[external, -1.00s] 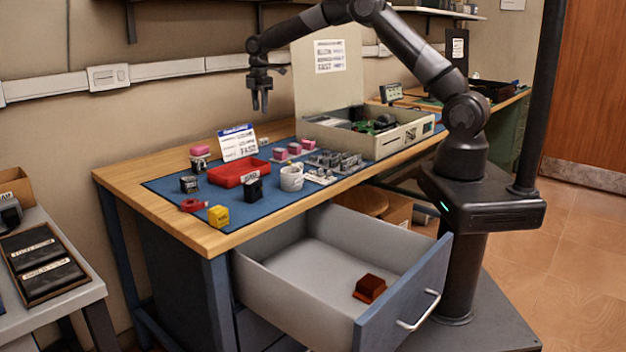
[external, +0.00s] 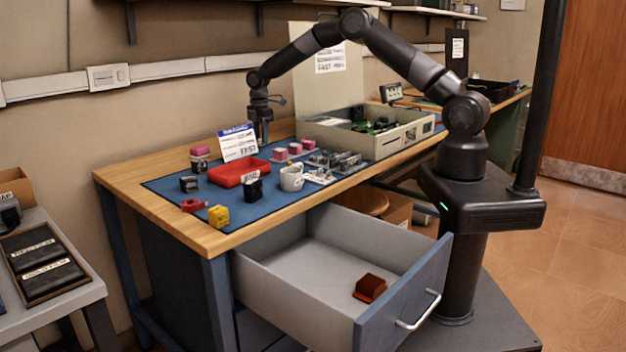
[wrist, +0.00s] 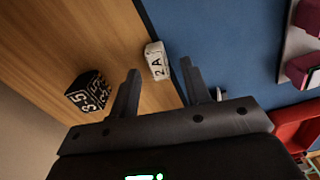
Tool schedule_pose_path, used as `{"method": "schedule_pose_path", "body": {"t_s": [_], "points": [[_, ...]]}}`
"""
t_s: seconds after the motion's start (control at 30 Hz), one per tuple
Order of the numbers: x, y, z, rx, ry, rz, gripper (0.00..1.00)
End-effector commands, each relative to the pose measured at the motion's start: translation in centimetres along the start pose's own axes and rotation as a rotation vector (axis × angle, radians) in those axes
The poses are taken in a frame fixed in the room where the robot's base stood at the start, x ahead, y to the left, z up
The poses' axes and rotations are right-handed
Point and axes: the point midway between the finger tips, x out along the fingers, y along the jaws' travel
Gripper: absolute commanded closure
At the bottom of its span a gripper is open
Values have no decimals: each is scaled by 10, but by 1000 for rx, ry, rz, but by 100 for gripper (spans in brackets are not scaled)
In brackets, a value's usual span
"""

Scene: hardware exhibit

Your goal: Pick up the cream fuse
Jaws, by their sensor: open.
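The cream fuse (wrist: 157,61) is a small block marked "2 A" in the wrist view. It lies at the border of the bare wood and the blue mat. My gripper (wrist: 160,68) is open, and the fuse shows in the gap between its fingertips, not gripped. In the external view my gripper (external: 261,138) points down low over the back of the bench, behind the white sign. I cannot make out the fuse there.
A black block (wrist: 88,91) with white numbers sits left of the fingers. The drawer (external: 300,270) is open, holding a red-brown block (external: 369,288).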

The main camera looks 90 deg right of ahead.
Motion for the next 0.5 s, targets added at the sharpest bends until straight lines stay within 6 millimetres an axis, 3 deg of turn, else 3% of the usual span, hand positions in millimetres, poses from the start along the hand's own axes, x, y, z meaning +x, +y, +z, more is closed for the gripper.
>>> {"method": "schedule_pose_path", "body": {"t_s": [0.27, 0.5], "points": [[8, 0, 0, 0, 0, 2, 56], [7, 0, 0, 0, 0, 1, 76]]}}
